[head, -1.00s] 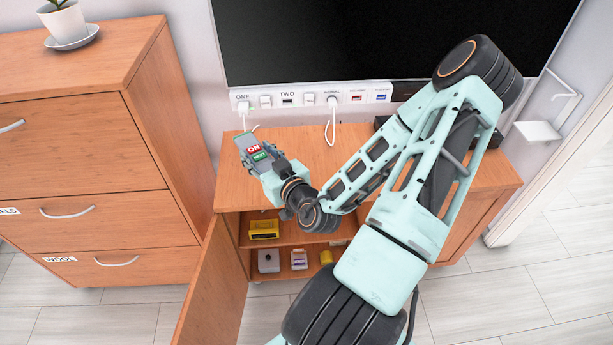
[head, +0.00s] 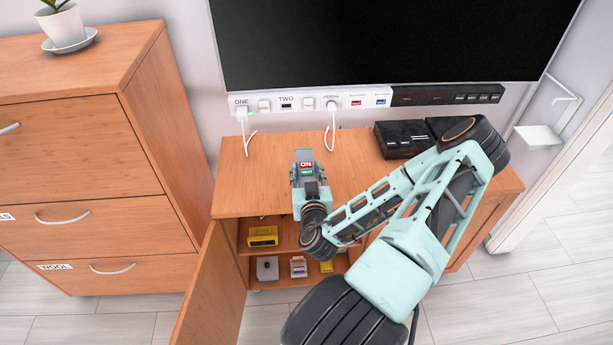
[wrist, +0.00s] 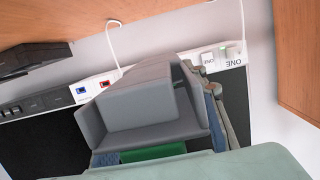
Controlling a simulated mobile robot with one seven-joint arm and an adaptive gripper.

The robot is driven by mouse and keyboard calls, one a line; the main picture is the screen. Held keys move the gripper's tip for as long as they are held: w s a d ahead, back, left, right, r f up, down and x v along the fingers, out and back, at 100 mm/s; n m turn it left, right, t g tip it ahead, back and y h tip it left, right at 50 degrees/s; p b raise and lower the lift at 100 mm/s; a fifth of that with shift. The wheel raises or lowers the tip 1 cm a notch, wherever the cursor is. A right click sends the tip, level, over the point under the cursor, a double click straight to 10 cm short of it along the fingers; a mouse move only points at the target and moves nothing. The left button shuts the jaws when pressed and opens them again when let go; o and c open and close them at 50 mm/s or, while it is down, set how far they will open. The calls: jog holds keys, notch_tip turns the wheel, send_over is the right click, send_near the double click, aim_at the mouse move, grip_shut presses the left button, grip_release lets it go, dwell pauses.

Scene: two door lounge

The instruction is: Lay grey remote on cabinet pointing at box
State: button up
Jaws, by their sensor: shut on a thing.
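The grey remote (head: 304,155) has a red ON patch and a green patch. My gripper (head: 306,176) is shut on it over the left-middle part of the cabinet top (head: 245,180). The remote's far end faces the wall. I cannot tell how high it is above the wood. In the wrist view the remote (wrist: 150,105) is a large grey block with a green patch near its lower edge. A black box (head: 403,139) sits on the cabinet, to the right of the remote. It also shows at the left of the wrist view (wrist: 30,62).
A power strip (head: 310,100) with white plugs and hanging cables runs along the wall below the black screen (head: 370,40). The cabinet's left door (head: 212,290) stands open, showing a yellow item (head: 263,236) on a shelf. A drawer unit (head: 90,160) stands left.

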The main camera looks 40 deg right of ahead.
jog(key=w+d+f, duration=0.1)
jog(key=w+f, duration=0.1)
jog(key=w+d+f, duration=0.1)
jog(key=f, duration=0.1)
jog(key=w+d+f, duration=0.2)
jog(key=shift+w+d, duration=0.1)
jog(key=shift+w, duration=0.25)
jog(key=shift+w+d+f, duration=0.35)
jog(key=shift+w+f, duration=0.05)
jog(key=shift+f, duration=1.8)
jog(key=shift+f+b, duration=0.2)
jog(key=shift+b, duration=0.15)
jog(key=o, duration=1.2)
jog(key=shift+o, duration=0.2)
jog(key=shift+r, duration=0.1)
